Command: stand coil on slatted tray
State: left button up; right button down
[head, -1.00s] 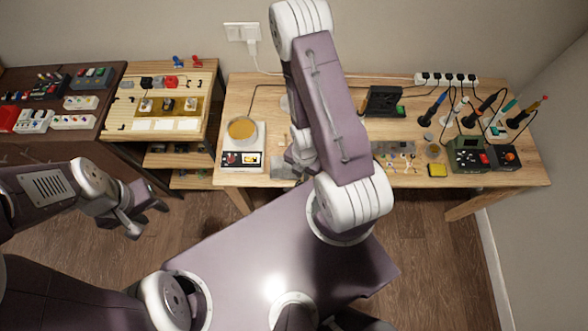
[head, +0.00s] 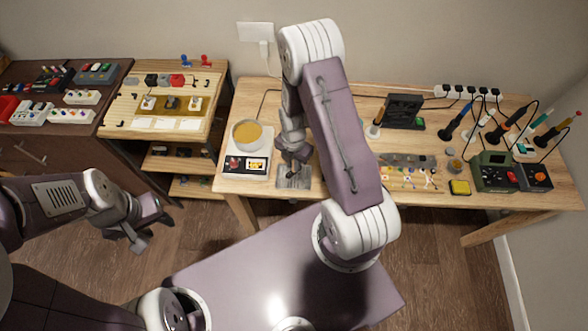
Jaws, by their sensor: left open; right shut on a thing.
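The grey slatted tray (head: 284,183) lies at the front edge of the wooden bench, left of centre; its slats are too small to make out. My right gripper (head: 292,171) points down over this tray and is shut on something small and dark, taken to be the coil. The coil is mostly hidden by the fingers, and I cannot tell whether it touches the tray. My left gripper (head: 153,231) is open and empty, out over the floor at the left, away from the bench.
A winding machine with a round amber-topped bowl (head: 247,133) stands just left of the tray. My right forearm covers the bench middle.

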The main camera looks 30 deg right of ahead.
aim_at(293, 170)
notch_tip(293, 170, down, 3)
jog(key=shift+b, duration=0.7)
jog(key=shift+w, duration=0.1)
jog(key=shift+r, duration=0.1)
pick_arm(q)
notch_tip(293, 170, down, 3)
jog(key=shift+w+r, duration=0.15)
pick_arm(e)
jog(key=c, duration=1.4)
grip_release()
